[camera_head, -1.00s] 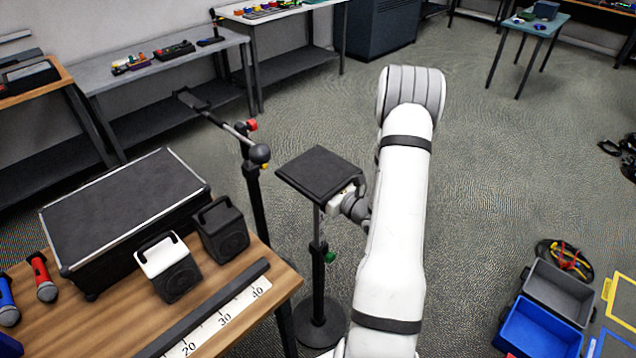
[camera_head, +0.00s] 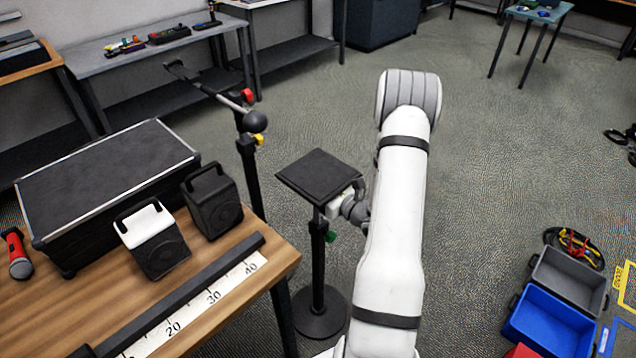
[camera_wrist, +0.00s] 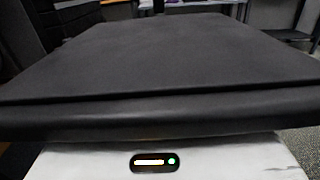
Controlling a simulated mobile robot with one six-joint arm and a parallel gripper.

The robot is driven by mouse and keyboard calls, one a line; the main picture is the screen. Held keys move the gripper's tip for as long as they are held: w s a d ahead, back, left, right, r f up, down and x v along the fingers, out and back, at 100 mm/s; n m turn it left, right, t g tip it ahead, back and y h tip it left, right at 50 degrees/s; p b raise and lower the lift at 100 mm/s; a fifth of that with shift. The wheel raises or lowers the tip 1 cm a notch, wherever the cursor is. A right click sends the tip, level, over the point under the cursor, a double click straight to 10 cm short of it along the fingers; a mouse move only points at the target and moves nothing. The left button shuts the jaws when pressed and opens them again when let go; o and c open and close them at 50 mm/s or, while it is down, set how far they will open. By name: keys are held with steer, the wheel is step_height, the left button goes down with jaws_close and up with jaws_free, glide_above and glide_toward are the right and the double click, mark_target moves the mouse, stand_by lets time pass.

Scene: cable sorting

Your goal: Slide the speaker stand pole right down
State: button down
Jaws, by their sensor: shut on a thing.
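The speaker stand has a square black top plate (camera_head: 320,177), which also fills the wrist view (camera_wrist: 165,60). Its upright black pole (camera_head: 318,255) drops to a round base (camera_head: 320,314) on the floor. A green knob (camera_head: 331,236) sits on the pole a short way below the plate. No grey inner tube shows between plate and collar. My gripper (camera_head: 341,205) is shut on the stand just under the plate's right corner. The plate hides its fingertips and the exact grip. The white gripper body (camera_wrist: 170,160) shows below the plate's edge in the wrist view.
A wooden table (camera_head: 180,345) at left holds two small speakers, a black case (camera_head: 105,185) and a ruler strip. A microphone stand (camera_head: 250,165) with red and yellow knobs stands left of the plate. Blue and grey bins (camera_head: 545,325) lie at right.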

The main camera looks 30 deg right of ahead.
step_height(320, 180, down, 7)
steer(key=b, duration=0.4)
steer(key=shift+r, duration=0.15)
steer(key=shift+s, duration=0.1)
steer(key=c, duration=1.1)
jaws_free()
steer(key=v, duration=0.7)
steer(key=shift+s+d, duration=0.15)
steer(key=shift+s, duration=0.15)
